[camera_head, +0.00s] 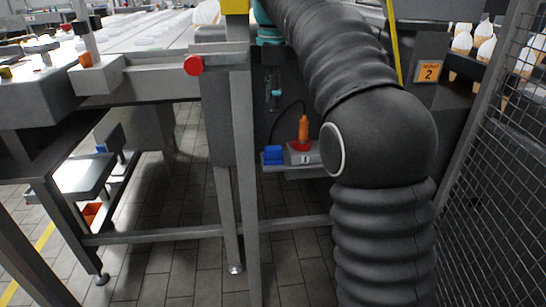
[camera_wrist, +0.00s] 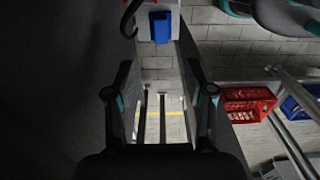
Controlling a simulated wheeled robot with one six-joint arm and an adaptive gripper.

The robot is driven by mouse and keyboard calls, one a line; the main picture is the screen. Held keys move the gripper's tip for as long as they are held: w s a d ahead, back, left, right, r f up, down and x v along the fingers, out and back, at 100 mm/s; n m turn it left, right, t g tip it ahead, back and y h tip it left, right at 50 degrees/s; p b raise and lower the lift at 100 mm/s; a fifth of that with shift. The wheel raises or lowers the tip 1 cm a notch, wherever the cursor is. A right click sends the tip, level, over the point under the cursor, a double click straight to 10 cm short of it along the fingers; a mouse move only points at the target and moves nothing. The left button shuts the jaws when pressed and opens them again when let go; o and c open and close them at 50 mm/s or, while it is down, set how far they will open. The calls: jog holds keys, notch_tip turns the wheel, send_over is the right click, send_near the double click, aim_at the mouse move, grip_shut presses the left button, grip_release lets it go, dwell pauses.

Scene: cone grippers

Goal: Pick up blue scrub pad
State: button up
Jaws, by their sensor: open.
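The blue scrub pad (camera_head: 273,155) sits on a small grey shelf (camera_head: 292,171) under the machine, left of a grey block with an orange-handled tool. In the wrist view a blue thing that looks like the pad (camera_wrist: 160,27) lies at the top, against a pale surface. My gripper (camera_wrist: 160,95) is open and empty in the wrist view, with its two fingers spread. The blue thing is beyond the fingertips and not between them.
An orange-handled tool (camera_head: 303,134) with a dark cable stands right beside the pad. A grey post (camera_head: 243,190) rises left of the shelf. A wire mesh fence (camera_head: 500,170) is at the right. A red crate (camera_wrist: 248,103) shows at the right of the wrist view.

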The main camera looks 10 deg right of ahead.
aim_at(273, 148)
notch_tip(273, 148, down, 13)
jog(key=b, duration=0.4)
jog(key=shift+s+f, duration=0.1)
jog(key=shift+f, duration=0.05)
jog(key=shift+c, duration=0.2)
grip_shut()
